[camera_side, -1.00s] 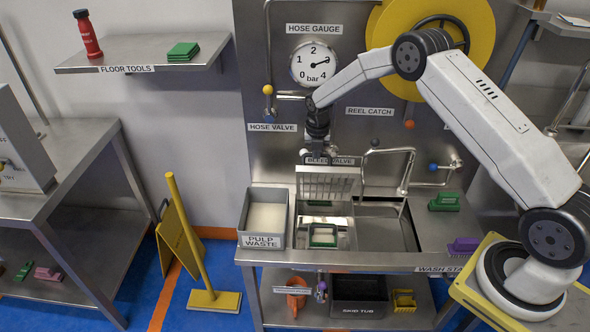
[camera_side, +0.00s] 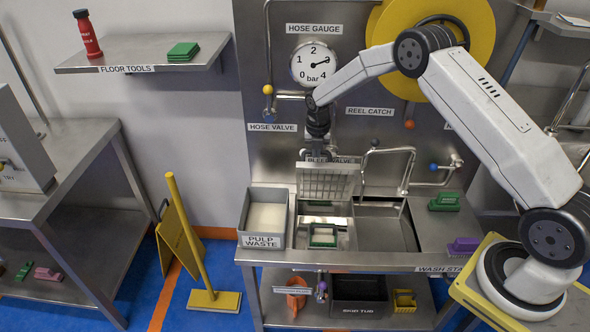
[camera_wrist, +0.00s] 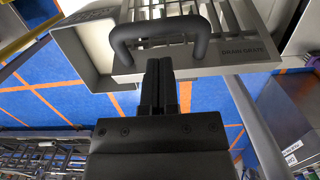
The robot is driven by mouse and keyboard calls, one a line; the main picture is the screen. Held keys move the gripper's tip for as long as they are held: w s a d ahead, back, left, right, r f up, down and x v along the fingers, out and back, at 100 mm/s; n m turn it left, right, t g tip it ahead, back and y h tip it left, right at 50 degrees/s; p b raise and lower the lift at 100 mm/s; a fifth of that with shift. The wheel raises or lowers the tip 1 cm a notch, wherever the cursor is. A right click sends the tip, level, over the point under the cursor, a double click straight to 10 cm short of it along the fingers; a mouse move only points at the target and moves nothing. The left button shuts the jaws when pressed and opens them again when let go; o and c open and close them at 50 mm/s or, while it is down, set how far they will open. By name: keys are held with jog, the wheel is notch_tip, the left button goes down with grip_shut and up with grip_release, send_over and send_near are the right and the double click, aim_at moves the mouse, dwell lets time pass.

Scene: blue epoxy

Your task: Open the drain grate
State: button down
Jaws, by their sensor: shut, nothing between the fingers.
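The drain grate (camera_side: 325,184) is a metal grid plate that stands raised, nearly upright, at the back of the sink opening in the side view. In the wrist view its labelled frame (camera_wrist: 247,52) fills the top, with a dark U-shaped handle (camera_wrist: 160,30) on it. My gripper (camera_wrist: 158,65) is shut and empty, its fingertips at the handle, between its two legs; I cannot tell whether they touch. In the side view my gripper (camera_side: 318,150) is at the grate's upper edge, its fingertips hard to make out. Below the grate the drain well (camera_side: 338,222) is uncovered, with a green-rimmed square item (camera_side: 322,236) inside.
A grey pulp waste bin (camera_side: 243,225) stands left of the well. A bent metal faucet pipe (camera_side: 385,152) rises to the right, near the grate. A green brush (camera_side: 445,202) and a purple brush (camera_side: 465,244) lie farther right on the counter.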

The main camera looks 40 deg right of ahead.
jog(key=shift+s+a+r, duration=0.25)
jog(key=shift+s+a, duration=0.3)
notch_tip(320, 180, up, 10)
jog(key=shift+s+a, duration=0.35)
jog(key=shift+s, duration=0.05)
jog(key=d+f+m+t, duration=0.1)
jog(key=m, duration=0.3)
jog(key=s+d+f+m+t, duration=0.1)
jog(key=m, duration=0.3)
jog(key=s+d+f+m+t+h, duration=0.1)
jog(key=f+m+t, duration=0.1)
jog(key=m, duration=0.2)
jog(key=shift+s+f+m+t, duration=0.1)
jog(key=shift+s+m+t, duration=0.2)
jog(key=shift+m, duration=0.3)
jog(key=shift+s+f+m+t, duration=0.15)
jog(key=shift+m+t, duration=0.15)
jog(key=shift+m, duration=0.3)
jog(key=shift+s+a+m+t+y, duration=0.2)
jog(key=shift+s+m+t, duration=0.15)
jog(key=shift+m, duration=0.5)
jog(key=shift+s+a+m+t+y, duration=0.2)
jog(key=shift+s+m+t, duration=0.1)
jog(key=shift+m, duration=0.6)
jog(key=shift+s+a+m+t+y, duration=0.1)
jog(key=shift+s+a+m+t, duration=0.2)
jog(key=shift+m, duration=0.55)
